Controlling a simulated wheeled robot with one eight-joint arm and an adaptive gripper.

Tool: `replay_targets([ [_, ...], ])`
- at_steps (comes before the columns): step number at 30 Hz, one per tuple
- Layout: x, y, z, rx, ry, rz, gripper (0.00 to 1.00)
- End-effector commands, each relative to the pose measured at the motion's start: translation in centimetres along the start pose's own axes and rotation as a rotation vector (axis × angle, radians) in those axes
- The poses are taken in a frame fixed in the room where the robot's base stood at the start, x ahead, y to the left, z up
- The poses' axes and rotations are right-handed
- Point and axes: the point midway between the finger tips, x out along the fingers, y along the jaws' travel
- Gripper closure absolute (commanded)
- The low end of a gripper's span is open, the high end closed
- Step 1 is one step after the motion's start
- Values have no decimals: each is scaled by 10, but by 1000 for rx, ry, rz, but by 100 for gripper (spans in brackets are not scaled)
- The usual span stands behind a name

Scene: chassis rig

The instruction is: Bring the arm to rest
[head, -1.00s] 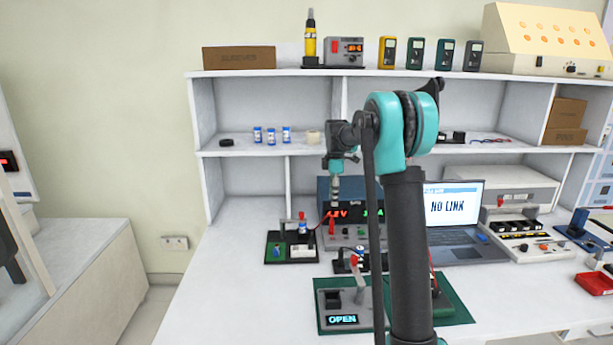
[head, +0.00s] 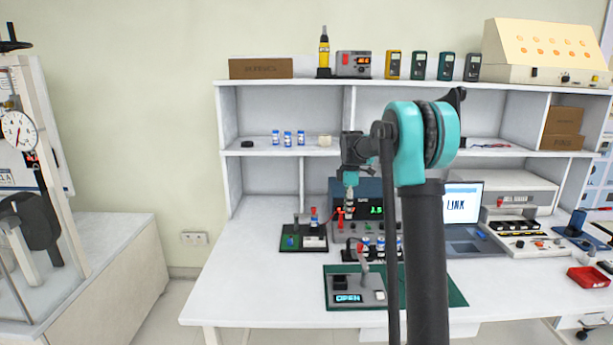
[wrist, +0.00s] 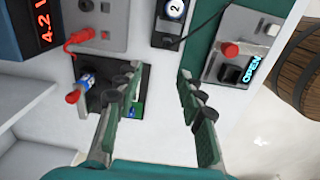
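My gripper (head: 350,195) hangs pointing down from my raised arm, above the bench near the power supply. In the wrist view my gripper (wrist: 160,75) has its two fingers well apart with nothing between them. Below it are a dark board with a blue-and-white capped cell (wrist: 86,84) and a red plug (wrist: 80,38). The gripper looks clear of the bench. My arm hides part of the laptop and the middle of the bench.
Shelves (head: 265,85) stand behind. The bench's front left is clear. A gauge rig (head: 18,130) stands at the left.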

Motion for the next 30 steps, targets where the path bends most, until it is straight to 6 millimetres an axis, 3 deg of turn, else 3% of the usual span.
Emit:
replay_targets([
  [11,2,-40,8,175,8,40,61],
  [17,6,-80,16,338,21,77,61],
  [20,12,-111,22,458,34,103,61],
  [30,55,-252,41,972,127,203,61],
])
